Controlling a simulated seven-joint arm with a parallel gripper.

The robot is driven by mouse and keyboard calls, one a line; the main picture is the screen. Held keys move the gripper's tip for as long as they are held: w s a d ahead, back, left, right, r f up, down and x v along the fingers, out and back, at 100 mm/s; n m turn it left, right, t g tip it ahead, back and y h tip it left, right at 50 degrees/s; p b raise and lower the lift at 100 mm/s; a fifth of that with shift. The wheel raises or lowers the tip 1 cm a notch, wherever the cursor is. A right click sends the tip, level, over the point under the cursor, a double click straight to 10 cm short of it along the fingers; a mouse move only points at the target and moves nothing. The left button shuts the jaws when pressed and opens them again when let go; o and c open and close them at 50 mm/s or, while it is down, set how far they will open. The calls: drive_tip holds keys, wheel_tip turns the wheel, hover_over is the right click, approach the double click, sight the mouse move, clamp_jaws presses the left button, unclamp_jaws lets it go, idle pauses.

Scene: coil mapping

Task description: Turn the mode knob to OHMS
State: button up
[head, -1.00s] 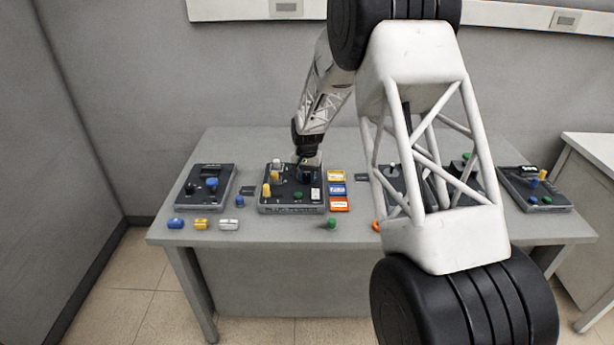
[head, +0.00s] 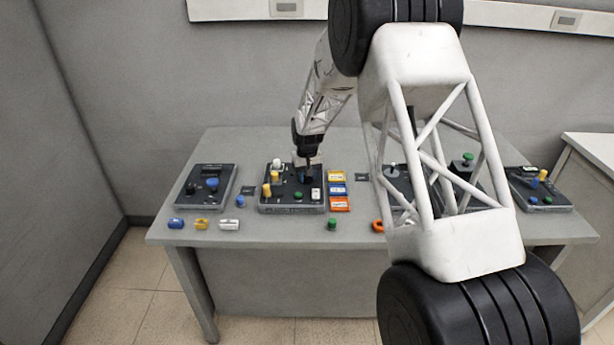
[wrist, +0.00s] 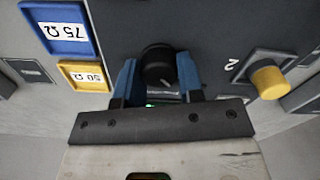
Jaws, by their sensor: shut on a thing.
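The black mode knob (wrist: 158,62) stands on the dark panel of the middle-left box (head: 290,204). It has a short white pointer mark on its near side in the wrist view. My gripper (wrist: 157,76) has its two blue fingers on either side of the knob, shut on it. In the head view my gripper (head: 307,176) is over the back right part of that box, and the knob cannot be made out clearly there. The label under the knob is partly hidden by the gripper, and I cannot read which mode the pointer faces.
A yellow knob (wrist: 268,82) stands close to the right finger, near a printed 2. Blue 75 Ω (wrist: 56,28) and yellow 50 Ω (wrist: 84,75) blocks lie to the left. Loose coloured plugs, including a green one (head: 332,224), lie along the table's front.

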drive_tip(key=o, duration=0.9)
drive_tip(key=shift+r, duration=3.95)
